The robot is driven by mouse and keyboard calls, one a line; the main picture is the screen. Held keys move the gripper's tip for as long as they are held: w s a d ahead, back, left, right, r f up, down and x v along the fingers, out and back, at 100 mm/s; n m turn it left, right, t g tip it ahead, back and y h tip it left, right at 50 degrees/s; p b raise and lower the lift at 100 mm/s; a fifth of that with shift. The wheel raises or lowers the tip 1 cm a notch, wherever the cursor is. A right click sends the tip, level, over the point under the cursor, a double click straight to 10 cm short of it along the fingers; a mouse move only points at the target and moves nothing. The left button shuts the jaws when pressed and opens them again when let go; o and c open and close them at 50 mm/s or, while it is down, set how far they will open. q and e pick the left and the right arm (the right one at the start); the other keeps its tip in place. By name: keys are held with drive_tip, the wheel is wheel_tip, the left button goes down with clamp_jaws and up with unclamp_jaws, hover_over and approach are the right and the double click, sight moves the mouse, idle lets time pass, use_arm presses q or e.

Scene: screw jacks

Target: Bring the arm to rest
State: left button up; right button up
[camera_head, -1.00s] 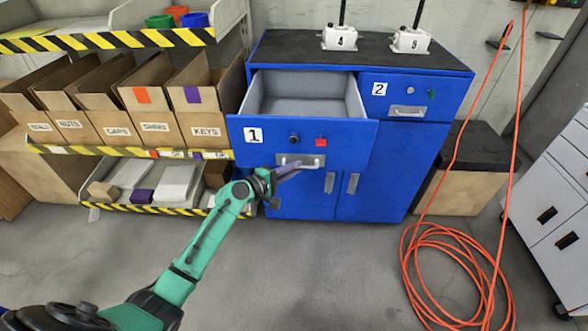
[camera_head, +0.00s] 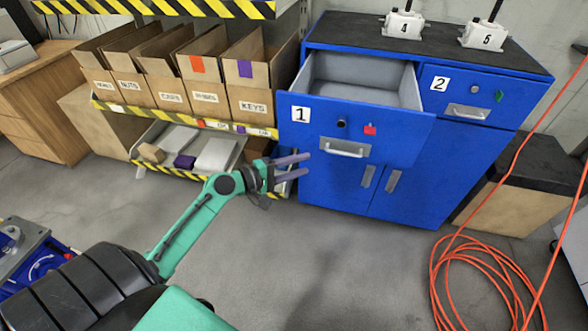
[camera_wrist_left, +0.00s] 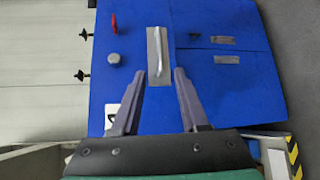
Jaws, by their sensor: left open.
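My left gripper (camera_head: 293,167) is open and empty in the head view, in front of the blue cabinet and to the lower left of the handle of drawer 1. In the left wrist view its two fingers (camera_wrist_left: 158,88) stand apart, with the drawer front and its silver handle (camera_wrist_left: 160,52) beyond them. Drawer 1 (camera_head: 380,125) is pulled open and looks empty in the part that shows. Its handle (camera_head: 343,149) is clear of the fingers. My right gripper is not in view.
The blue cabinet (camera_head: 430,185) carries screw jacks 4 (camera_head: 403,25) and 5 (camera_head: 484,35). A shelf with cardboard boxes (camera_head: 250,95) stands at left. An orange cable (camera_head: 470,285) lies coiled at right. The floor (camera_head: 345,250) in front is clear.

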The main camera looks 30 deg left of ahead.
use_arm(q)
drive_tip(key=shift+v, duration=0.95)
drive_tip(key=s+a+f+m+g+y, duration=0.1)
drive_tip(key=s+a+f+g+y, duration=0.15)
drive_tip(key=f, duration=0.75)
drive_tip(key=s+a+f+g+y, duration=0.1)
drive_tip(key=s+a+f+y, duration=0.15)
drive_tip(key=f, duration=0.75)
drive_tip(key=s+a+f+m+g+y, duration=0.1)
drive_tip(key=s+a+f+g, duration=0.2)
drive_tip(key=f, duration=0.6)
drive_tip(key=s+d+f+m+g, duration=0.2)
drive_tip(key=s+f+m, duration=0.2)
drive_tip(key=s, duration=0.5)
drive_tip(key=s+d+f+m+g+y+p, duration=0.1)
drive_tip(key=s+d+f+m+g, duration=0.1)
drive_tip(key=s+f+m, duration=0.3)
drive_tip(key=s+d+f+m+g+y, duration=0.1)
drive_tip(key=s+f+m, duration=0.4)
drive_tip(key=s+f, duration=0.5)
drive_tip(key=s+d+g, duration=0.1)
drive_tip(key=s+d, duration=0.1)
drive_tip(key=s, duration=0.3)
drive_tip(key=shift+s, duration=0.25)
